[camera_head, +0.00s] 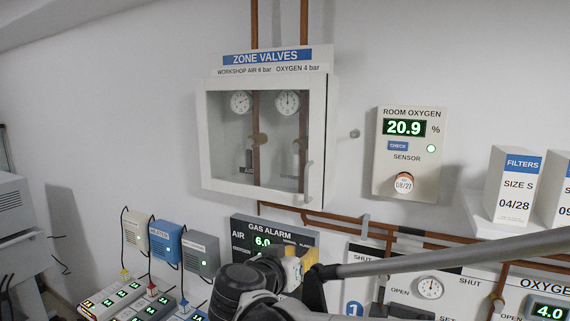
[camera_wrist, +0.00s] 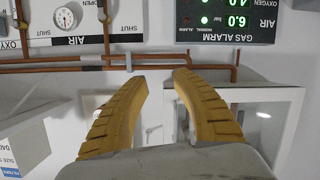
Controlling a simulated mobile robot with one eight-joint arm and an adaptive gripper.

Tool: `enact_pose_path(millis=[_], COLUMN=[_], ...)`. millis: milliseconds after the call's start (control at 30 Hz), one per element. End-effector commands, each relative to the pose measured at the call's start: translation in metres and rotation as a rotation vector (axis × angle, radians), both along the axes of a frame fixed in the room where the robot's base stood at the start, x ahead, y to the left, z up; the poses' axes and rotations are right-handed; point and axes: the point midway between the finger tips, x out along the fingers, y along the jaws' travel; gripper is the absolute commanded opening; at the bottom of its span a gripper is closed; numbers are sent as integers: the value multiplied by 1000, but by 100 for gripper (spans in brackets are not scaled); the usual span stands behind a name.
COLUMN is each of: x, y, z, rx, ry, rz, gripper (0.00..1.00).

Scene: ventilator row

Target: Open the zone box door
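The zone box (camera_head: 318,130) is a white wall cabinet under a "ZONE VALVES" sign. Its glazed door (camera_head: 203,150) looks shut, with a slim upright handle (camera_head: 308,182) at its lower right edge. Gauges and valves show through the glass. My gripper (camera_head: 303,262) is below the box, in front of the gas alarm panel, and clear of the handle. In the wrist view, which is upside down, my two yellow ridged fingers (camera_wrist: 160,85) are apart with nothing between them. The white box frame (camera_wrist: 245,92) lies beyond them; the handle is not clear there.
The gas alarm panel (camera_head: 243,228) is partly hidden by my arm. Copper pipes (camera_head: 345,219) run below the box. An oxygen sensor (camera_head: 409,155) and a small wall knob (camera_head: 355,133) are right of it. A shelf with filter boxes (camera_head: 513,187) is farther right.

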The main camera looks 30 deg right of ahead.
Motion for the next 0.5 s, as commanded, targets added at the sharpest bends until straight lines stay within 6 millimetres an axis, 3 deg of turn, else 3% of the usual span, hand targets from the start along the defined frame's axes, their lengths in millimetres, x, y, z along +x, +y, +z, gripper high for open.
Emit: enact_pose_path(millis=[33,100,200,333,500], x=[11,22,32,40,50], y=[3,7,13,17,7], z=[44,76,108,128,131], rx=[-25,-56,-88,-108,-114], ry=[-58,-138,-228,-294,-313], rz=[-12,-25,-33,-36,-39], gripper=[32,32,32,32,32])
